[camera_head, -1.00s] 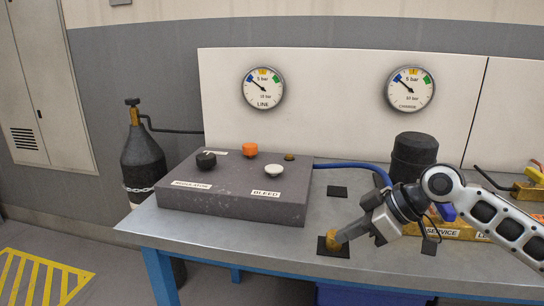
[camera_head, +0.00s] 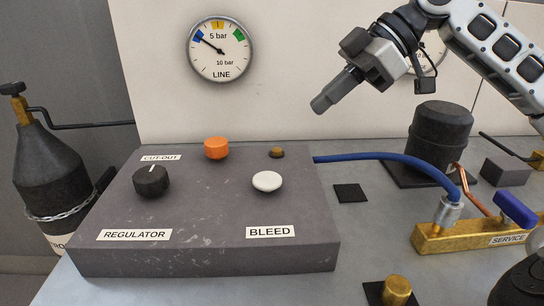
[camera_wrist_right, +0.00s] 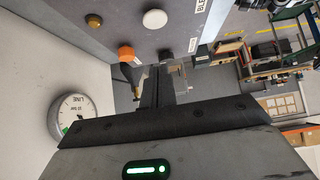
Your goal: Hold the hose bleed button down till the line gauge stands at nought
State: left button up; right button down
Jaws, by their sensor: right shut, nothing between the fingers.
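The white bleed button (camera_head: 267,181) stands on the dark sloping panel (camera_head: 215,210), behind the BLEED label; it also shows in the right wrist view (camera_wrist_right: 154,19). Nothing touches it. The line gauge (camera_head: 220,48) is on the pale back board; its needle points up and left, at the blue band, below the 5 bar mark. My right gripper (camera_head: 322,104) is shut and empty, in the air above and to the right of the button, pointing down and left. In the right wrist view its fingers (camera_wrist_right: 163,86) are together. My left gripper is out of view.
On the panel are an orange cut-out knob (camera_head: 217,148), a black regulator knob (camera_head: 151,181) and a small brass knob (camera_head: 277,152). A blue hose (camera_head: 375,157) runs right to a brass service block (camera_head: 440,238). A black cylinder (camera_head: 440,135) stands behind it.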

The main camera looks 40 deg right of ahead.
jog(key=p, duration=0.2)
send_over(263, 177)
jog(key=s+d, duration=0.2)
jog(key=f, duration=0.7)
jog(key=shift+w, duration=0.25)
notch_tip(263, 177, down, 3)
jog(key=shift+d+b, duration=0.1)
jog(key=shift+b, duration=0.6)
jog(key=shift+f, duration=0.6)
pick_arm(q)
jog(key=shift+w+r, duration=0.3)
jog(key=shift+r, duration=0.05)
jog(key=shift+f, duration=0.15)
pick_arm(e)
jog(key=shift+f, duration=0.1)
